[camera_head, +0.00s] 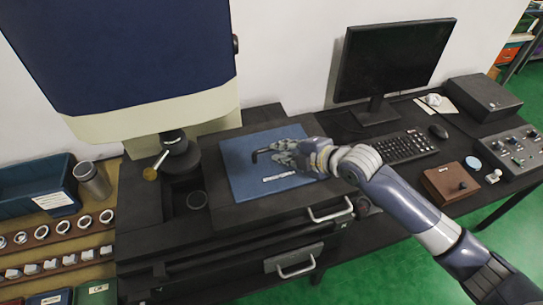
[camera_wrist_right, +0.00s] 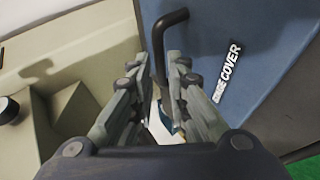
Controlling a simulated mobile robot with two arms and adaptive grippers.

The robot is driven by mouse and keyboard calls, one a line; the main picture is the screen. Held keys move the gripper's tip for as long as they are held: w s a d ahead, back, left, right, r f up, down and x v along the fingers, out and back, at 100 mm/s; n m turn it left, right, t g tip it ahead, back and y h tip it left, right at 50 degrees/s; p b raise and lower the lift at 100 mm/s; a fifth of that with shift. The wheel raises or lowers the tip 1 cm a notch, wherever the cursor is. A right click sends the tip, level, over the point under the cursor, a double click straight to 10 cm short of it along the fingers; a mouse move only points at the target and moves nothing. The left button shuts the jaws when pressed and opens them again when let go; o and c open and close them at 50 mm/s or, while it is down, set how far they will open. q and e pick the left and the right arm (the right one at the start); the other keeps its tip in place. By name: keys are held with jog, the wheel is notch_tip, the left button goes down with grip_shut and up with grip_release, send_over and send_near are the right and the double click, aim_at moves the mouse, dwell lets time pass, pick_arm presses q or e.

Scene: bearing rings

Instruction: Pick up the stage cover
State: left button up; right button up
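The stage cover is a flat blue plate (camera_head: 245,180) with a white label and a dark bent handle (camera_head: 262,152). It lies on the black stage of the machine in the head view. The plate (camera_wrist_right: 235,30) and the handle (camera_wrist_right: 158,50) also show in the right wrist view, with the label reading "COVER". My right gripper (camera_head: 277,152) is over the plate. In the right wrist view its two fingers (camera_wrist_right: 160,85) stand on either side of the handle, very close to it. I cannot tell whether they press on it. My left gripper is not in view.
The machine's large dark-blue head (camera_head: 125,50) hangs at the left of the plate. A monitor (camera_head: 392,60) and keyboard (camera_head: 400,147) stand at the right. A blue bin (camera_head: 35,185), a metal cup (camera_head: 92,182) and racks of several rings (camera_head: 62,225) are at the left.

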aim_at(272, 154)
jog(key=shift+w+a+f, duration=0.15)
jog(key=shift+w+a, duration=0.15)
jog(key=shift+p+x, duration=0.65)
jog(key=shift+x, duration=0.15)
jog(key=p+x, duration=0.1)
jog(key=x, duration=0.1)
jog(key=shift+w+a+f, duration=0.45)
jog(key=shift+w+f, duration=0.05)
jog(key=shift+s, duration=0.1)
jog(key=shift+d, duration=0.1)
grip_shut()
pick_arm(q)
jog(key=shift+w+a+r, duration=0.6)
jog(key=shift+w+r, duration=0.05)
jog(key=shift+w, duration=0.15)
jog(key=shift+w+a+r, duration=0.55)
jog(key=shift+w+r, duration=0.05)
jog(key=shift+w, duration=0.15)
pick_arm(e)
jog(key=shift+r, duration=0.1)
